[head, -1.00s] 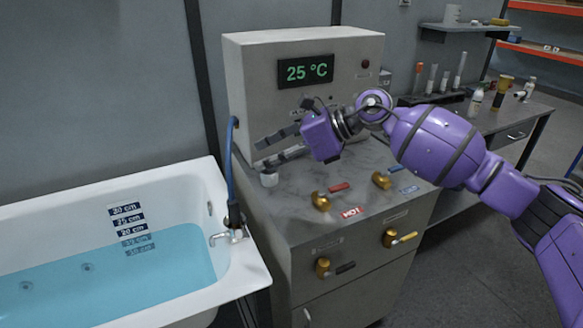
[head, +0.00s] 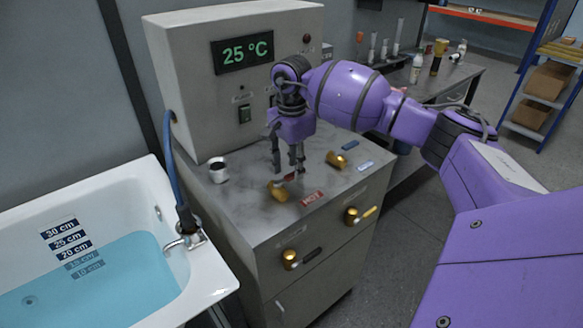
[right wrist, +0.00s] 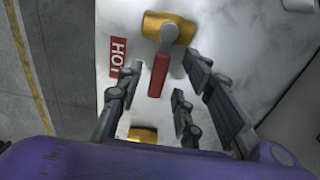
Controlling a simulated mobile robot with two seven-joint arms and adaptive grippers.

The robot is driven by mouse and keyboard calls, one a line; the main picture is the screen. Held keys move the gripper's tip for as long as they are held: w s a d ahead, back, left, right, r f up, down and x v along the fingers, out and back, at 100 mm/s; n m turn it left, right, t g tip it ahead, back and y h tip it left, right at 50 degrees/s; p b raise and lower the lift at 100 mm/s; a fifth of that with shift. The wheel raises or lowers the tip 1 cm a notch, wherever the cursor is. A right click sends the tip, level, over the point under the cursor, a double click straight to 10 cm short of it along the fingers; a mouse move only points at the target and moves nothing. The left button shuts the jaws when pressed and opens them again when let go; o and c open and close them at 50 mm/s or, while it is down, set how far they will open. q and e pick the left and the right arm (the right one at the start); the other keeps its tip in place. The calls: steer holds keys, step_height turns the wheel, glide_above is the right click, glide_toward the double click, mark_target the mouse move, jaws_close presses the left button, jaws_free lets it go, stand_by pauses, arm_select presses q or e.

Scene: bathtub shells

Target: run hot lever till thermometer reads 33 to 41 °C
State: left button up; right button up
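The thermometer display (head: 243,52) reads 25 °C in green digits. The hot lever is a brass valve (head: 277,191) with a red handle on the counter top, beside the red HOT label (head: 312,198). In the right wrist view its red handle (right wrist: 158,76) extends from the brass body (right wrist: 168,27) toward my gripper. My right gripper (head: 287,168) points down at the hot lever. It is open, with fingers on either side of the red handle's end; contact is not clear. My left gripper is not in view.
A brass valve (head: 337,159) with a blue handle stands behind the hot lever. Front valves carry a black handle (head: 312,252) and a yellow handle (head: 370,211). A small white cylinder (head: 218,170) stands on the counter. The bathtub (head: 195,292) at left holds blue water.

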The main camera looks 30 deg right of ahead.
steer(key=shift+f, duration=0.6)
jaws_close()
